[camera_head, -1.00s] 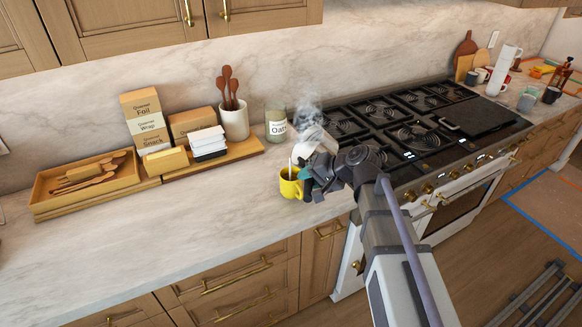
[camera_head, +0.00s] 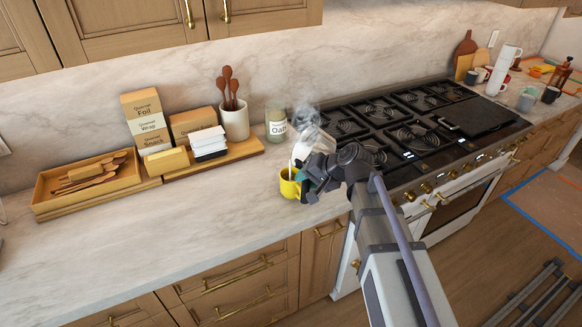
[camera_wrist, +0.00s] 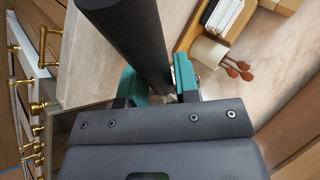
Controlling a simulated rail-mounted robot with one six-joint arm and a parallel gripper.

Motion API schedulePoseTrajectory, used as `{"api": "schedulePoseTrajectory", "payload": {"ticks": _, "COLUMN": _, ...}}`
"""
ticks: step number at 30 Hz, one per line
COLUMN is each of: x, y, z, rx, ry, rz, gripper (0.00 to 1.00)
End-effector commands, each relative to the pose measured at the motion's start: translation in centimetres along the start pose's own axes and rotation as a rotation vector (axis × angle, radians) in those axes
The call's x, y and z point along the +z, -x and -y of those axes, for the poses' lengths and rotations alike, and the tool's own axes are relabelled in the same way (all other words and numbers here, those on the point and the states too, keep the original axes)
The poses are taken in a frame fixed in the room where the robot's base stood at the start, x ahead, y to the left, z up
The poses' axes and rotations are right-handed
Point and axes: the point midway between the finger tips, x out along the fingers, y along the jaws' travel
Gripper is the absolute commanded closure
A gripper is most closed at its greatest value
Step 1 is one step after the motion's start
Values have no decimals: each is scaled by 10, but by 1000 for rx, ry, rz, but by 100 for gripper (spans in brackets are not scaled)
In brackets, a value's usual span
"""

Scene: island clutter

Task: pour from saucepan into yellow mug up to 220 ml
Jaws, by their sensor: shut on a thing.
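The yellow mug (camera_head: 290,186) stands upright on the marble counter, left of the stove. The pale saucepan (camera_head: 304,148) is tilted in the air above it. A thin white stream runs from the saucepan's left side down into the mug, and steam rises above the pan. My gripper (camera_head: 318,182) is just right of the mug, partly hiding the pan. In the wrist view my gripper (camera_wrist: 166,88), with teal fingers, is shut on the saucepan's dark handle (camera_wrist: 128,35). The liquid level inside the mug cannot be made out.
An oats jar (camera_head: 276,124) and a utensil crock (camera_head: 235,122) stand behind the mug. The stove (camera_head: 420,135) is close on the right. A wooden tray (camera_head: 90,195) and boxes are on the left. The counter front left of the mug is clear.

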Motion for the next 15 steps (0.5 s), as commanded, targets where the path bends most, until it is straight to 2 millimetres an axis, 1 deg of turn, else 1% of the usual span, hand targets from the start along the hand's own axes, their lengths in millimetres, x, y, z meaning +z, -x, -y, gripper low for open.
{"api": "schedulePoseTrajectory", "payload": {"ticks": 10, "x": 0, "y": 0, "z": 0, "rx": 1, "ry": 2, "rz": -1, "gripper": 100}}
{"api": "schedulePoseTrajectory", "payload": {"ticks": 15, "x": 1, "y": -3, "z": 3, "rx": 46, "ry": 22, "rz": -7, "gripper": 100}}
